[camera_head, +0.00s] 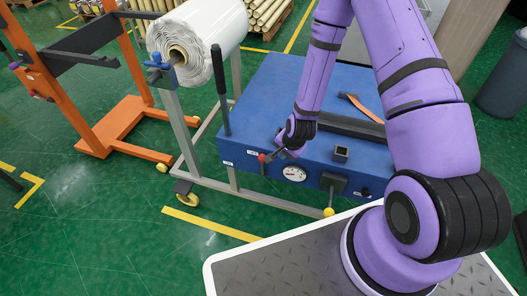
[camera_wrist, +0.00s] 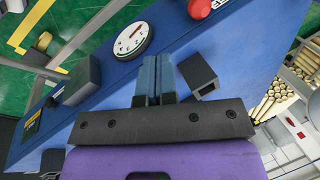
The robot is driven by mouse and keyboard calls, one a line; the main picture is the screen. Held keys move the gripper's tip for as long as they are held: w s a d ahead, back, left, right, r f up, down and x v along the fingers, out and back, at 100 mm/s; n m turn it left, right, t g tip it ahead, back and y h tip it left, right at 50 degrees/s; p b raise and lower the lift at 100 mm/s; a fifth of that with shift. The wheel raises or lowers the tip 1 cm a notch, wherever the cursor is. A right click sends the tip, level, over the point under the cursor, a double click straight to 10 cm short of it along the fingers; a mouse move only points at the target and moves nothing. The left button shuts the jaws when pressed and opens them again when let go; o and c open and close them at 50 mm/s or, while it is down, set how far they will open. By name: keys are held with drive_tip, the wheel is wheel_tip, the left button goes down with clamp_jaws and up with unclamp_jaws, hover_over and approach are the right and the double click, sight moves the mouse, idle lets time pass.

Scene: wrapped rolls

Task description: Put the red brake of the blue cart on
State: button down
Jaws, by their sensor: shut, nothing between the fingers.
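The blue cart (camera_head: 262,110) stands in the middle of the head view, with a blue top and front panel. A red knob (camera_head: 262,157), likely the red brake, sits at the panel's upper edge. A red round knob (camera_wrist: 199,8) also shows at the top edge of the wrist view, partly cut off. My gripper (camera_head: 278,153) is at the front edge of the cart, just right of the red knob in the head view. In the wrist view its fingers (camera_wrist: 155,72) are together and hold nothing, apart from the red knob. Whether the fingers touch the cart cannot be told.
A round gauge (camera_head: 293,174) and dark block (camera_head: 333,182) are on the panel. A small square socket (camera_head: 341,154) stands on top. A black upright lever (camera_head: 219,85) rises at left. A wrapped white roll (camera_head: 200,38) and orange frame (camera_head: 110,130) are farther left.

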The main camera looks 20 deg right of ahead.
drive_tip(key=f, duration=0.1)
approach(262, 166)
wheel_tip(262, 166, down, 3)
drive_tip(key=s+d, duration=0.1)
drive_tip(key=shift+w+a, duration=0.15)
drive_tip(key=shift+w, duration=0.4)
drive_tip(key=shift+w+a+r, duration=0.1)
drive_tip(key=shift+a, duration=0.05)
idle(0.3)
